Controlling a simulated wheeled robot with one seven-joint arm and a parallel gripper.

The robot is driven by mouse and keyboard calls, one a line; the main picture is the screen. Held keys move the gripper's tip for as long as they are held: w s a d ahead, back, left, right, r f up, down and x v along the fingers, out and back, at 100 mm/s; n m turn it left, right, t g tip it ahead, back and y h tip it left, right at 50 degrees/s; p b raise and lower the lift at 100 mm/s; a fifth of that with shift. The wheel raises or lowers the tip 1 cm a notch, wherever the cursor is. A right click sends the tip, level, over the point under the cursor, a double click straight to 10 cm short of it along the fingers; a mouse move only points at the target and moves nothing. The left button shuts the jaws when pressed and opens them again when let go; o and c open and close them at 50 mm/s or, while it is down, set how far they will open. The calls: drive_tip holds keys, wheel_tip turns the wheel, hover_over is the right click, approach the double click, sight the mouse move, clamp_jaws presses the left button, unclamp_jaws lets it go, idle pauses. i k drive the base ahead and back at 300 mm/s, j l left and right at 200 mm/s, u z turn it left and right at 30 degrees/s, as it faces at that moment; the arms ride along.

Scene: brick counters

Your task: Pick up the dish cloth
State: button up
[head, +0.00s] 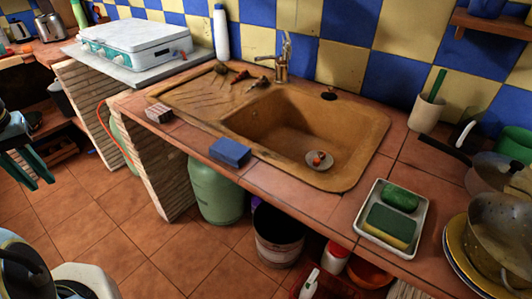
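A small blue folded-looking item (230,152), which I take to be the dish cloth, lies on the tiled counter at its front edge, left of the sink's front corner. It is fully visible, with nothing on it. My gripper (41,184) is at the far left of the head view, over the floor and well away from the cloth. Its two dark fingers point down and are apart, with nothing seen between them.
A brown sink (292,125) is set in the counter behind the cloth. A small patterned block (159,113) lies to the left. A white tray (362,228) with green sponges stands right. A green gas bottle (215,192) and a bucket (278,238) stand below.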

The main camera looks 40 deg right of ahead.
sight(235, 154)
drive_tip(key=z, duration=1.3)
drive_tip(key=l+u, duration=0.2)
drive_tip(key=u, duration=0.25)
drive_tip(key=k+l+u, duration=0.1)
drive_tip(key=u, duration=0.3)
drive_tip(key=l+u, duration=0.25)
drive_tip(key=u, duration=0.2)
drive_tip(key=k+j, duration=0.05)
